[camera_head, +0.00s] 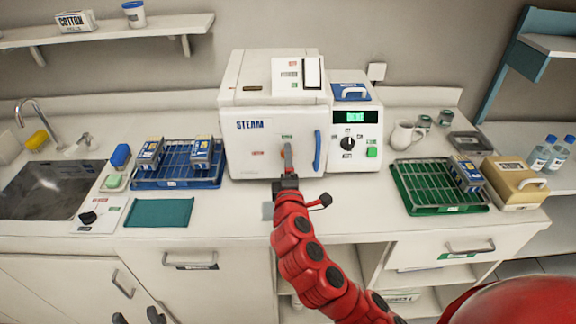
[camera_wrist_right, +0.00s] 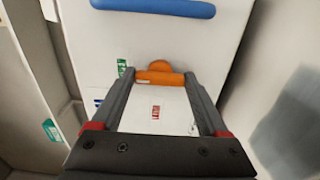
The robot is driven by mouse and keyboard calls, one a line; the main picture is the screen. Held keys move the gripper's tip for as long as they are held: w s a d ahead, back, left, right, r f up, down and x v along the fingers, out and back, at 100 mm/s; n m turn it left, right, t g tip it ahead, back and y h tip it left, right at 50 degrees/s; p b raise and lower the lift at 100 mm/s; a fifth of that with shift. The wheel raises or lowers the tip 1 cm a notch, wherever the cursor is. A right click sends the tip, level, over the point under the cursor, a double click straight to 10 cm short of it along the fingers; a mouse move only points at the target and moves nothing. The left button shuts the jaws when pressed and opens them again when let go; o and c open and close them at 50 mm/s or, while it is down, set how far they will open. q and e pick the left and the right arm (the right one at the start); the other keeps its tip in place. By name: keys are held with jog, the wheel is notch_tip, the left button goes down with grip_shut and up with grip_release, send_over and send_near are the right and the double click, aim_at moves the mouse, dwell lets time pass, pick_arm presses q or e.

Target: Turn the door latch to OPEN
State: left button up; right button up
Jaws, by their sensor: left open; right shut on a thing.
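The white sterilizer (camera_head: 240,158) stands on the counter with its door facing me. The orange door latch (camera_head: 283,155) is on the door front, left of the blue handle (camera_head: 318,151). Its bar looks upright, below a green label (camera_head: 287,137) and right of a red label (camera_head: 257,153); their lettering is too small to read. My right gripper (camera_head: 287,172) is at the latch. In the right wrist view its fingers (camera_wrist_right: 160,88) are shut on the latch (camera_wrist_right: 160,78), one at each end of the bar. My left gripper (camera_head: 138,318) is open and empty at the bottom left edge, partly cut off.
A blue tray (camera_head: 178,186) with boxes stands left of the sterilizer, and a green tray (camera_head: 440,209) stands right. The counter directly before the sterilizer is mostly clear.

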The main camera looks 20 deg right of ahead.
dwell(0.4)
jog(key=o, duration=1.2)
jog(key=shift+o, duration=0.2)
jog(key=p+v, duration=0.7)
jog(key=v, duration=1)
jog(key=shift+s+p, duration=0.25)
jog(key=shift+p, duration=0.05)
jog(key=shift+a, duration=0.1)
